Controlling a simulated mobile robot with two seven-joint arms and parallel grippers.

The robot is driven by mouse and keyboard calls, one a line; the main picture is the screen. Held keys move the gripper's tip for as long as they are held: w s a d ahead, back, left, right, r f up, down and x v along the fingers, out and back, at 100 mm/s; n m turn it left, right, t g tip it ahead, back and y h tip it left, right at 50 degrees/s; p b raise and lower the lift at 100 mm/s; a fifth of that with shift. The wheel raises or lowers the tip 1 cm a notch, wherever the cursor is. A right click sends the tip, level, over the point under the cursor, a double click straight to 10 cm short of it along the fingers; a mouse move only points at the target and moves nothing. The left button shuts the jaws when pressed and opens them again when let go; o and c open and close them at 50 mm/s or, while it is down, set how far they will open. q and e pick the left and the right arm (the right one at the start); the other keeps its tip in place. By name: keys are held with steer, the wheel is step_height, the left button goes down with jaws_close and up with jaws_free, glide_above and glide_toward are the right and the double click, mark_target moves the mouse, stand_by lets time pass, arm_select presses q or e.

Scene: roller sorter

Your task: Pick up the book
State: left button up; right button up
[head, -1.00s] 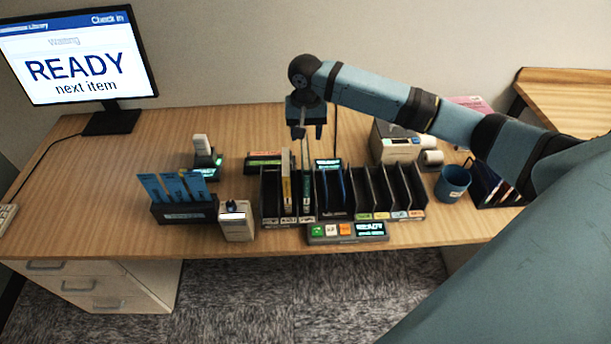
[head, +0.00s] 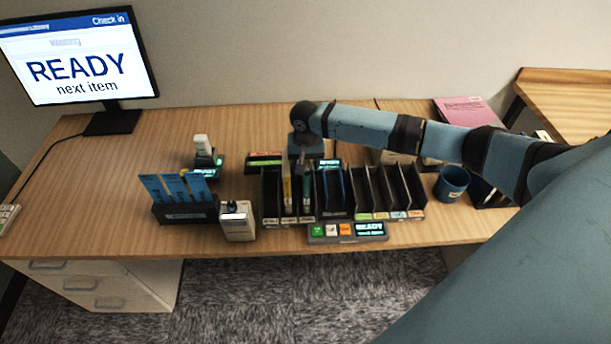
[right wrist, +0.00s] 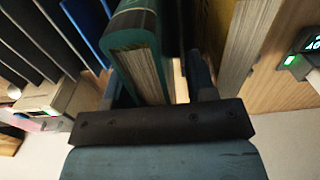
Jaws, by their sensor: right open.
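A teal book (head: 307,188) stands upright in a slot of the black sorter rack (head: 365,212). A yellow book (head: 287,188) stands in a slot to its left. My right gripper (head: 306,162) is low over the back of the rack, its fingers mostly hidden in the head view. In the right wrist view, the open fingers of my right gripper (right wrist: 162,78) are on either side of the teal book (right wrist: 138,45), which shows its page edges. The yellow book (right wrist: 235,40) is beyond the right finger. My left gripper is out of view.
A button panel (head: 346,231) lies in front of the rack. A box of blue cards (head: 185,212) and a small white device (head: 237,220) stand to the left, a blue mug (head: 452,183) to the right. A monitor (head: 78,55) is at the back left.

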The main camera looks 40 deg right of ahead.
jaws_close()
steer(key=shift+r, duration=0.1)
steer(key=shift+r, duration=0.1)
